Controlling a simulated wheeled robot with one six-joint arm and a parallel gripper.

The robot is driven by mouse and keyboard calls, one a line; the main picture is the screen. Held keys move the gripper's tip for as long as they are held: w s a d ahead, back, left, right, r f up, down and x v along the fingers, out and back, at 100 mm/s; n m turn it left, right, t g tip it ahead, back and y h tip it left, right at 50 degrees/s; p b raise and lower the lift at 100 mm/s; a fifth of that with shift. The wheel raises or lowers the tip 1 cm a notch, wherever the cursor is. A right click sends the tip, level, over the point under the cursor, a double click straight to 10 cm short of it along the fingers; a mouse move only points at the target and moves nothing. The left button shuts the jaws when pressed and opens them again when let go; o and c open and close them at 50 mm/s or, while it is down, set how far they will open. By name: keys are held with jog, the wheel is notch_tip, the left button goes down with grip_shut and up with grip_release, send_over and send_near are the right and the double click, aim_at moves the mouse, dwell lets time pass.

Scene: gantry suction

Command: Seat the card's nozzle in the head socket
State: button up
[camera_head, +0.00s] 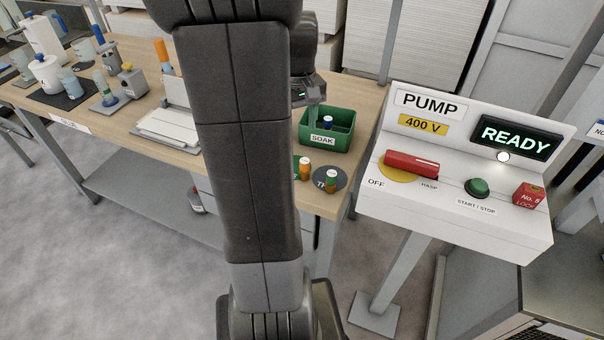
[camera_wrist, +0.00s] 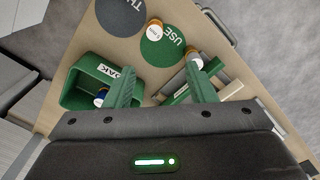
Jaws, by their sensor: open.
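My gripper (camera_wrist: 162,72) is open, with its two green fingers apart and nothing held between them. In the head view it hangs at the back of the green SOAK bin (camera_head: 318,141), partly hidden by my arm. A blue-topped piece (camera_head: 327,121) stands in the bin; it also shows in the wrist view (camera_wrist: 101,97), left of the left finger. I cannot make out the card or head socket.
The green USE mat (camera_wrist: 163,48) lies beyond my fingertips. A pump panel (camera_head: 460,215) reads READY and stands right of the wooden bench (camera_head: 230,185). White sheets (camera_head: 170,127) and several bottles crowd the bench's left side.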

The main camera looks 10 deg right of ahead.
aim_at(305, 161)
jog(key=shift+m, duration=0.3)
jog(key=f, duration=0.3)
jog(key=s+d+f, duration=0.1)
jog(key=f, duration=0.4)
jog(key=shift+s+d+f, duration=0.15)
jog(key=shift+d+f, duration=0.05)
jog(key=shift+f, duration=0.15)
jog(key=shift+s+a+f, duration=0.1)
jog(key=shift+s+f, duration=0.05)
jog(key=shift+f, duration=1.15)
jog(key=shift+s+a+f, duration=0.1)
jog(key=shift+f, duration=1.2)
grip_shut()
